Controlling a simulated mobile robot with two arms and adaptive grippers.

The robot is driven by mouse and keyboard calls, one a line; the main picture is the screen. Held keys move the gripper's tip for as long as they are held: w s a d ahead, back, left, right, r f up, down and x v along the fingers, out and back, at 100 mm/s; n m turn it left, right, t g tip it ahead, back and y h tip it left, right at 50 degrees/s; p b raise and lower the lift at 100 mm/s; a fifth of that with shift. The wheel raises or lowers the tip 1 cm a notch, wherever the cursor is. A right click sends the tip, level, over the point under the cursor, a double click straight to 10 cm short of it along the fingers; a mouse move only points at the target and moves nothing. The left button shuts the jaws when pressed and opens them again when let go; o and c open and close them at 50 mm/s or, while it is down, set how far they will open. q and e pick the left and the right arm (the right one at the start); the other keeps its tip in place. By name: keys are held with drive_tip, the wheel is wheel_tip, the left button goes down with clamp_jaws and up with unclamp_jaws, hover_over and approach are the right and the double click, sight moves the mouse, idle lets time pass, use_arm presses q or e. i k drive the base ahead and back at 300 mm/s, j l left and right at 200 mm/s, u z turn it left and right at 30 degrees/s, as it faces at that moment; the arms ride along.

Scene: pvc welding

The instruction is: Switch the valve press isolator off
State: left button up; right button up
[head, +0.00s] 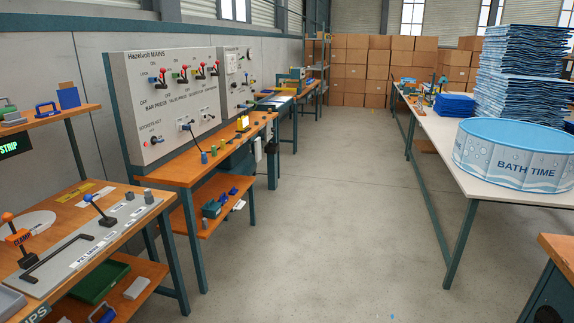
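The grey Hazelvolt MAINS panel (139,108) stands upright at the back of a wooden bench on the left. It carries a row of lever switches with red handles. The valve press isolator (183,75) appears to be the second lever from the left, above a small label that seems to read valve press. Its red handle appears raised toward the upper side, where ON is marked at the row's left end; OFF is marked lower. The lever is small here, so its exact position is hard to tell. Neither of my grippers is in view.
The wooden bench (181,174) in front of the panel holds small coloured items. A nearer bench (150,208) with levers stands at lower left. A white table (465,183) with a blue tub (515,150) is at right. The concrete floor (325,215) between is clear.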

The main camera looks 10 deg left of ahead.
sight(185, 81)
drive_tip(key=i+u, duration=0.3)
drive_tip(key=i, duration=0.2)
drive_tip(key=i+u, duration=0.35)
drive_tip(key=i, duration=0.15)
drive_tip(key=i+l+u, duration=0.3)
drive_tip(key=i, duration=0.2)
drive_tip(key=i+l+u, duration=0.3)
drive_tip(key=i, duration=0.15)
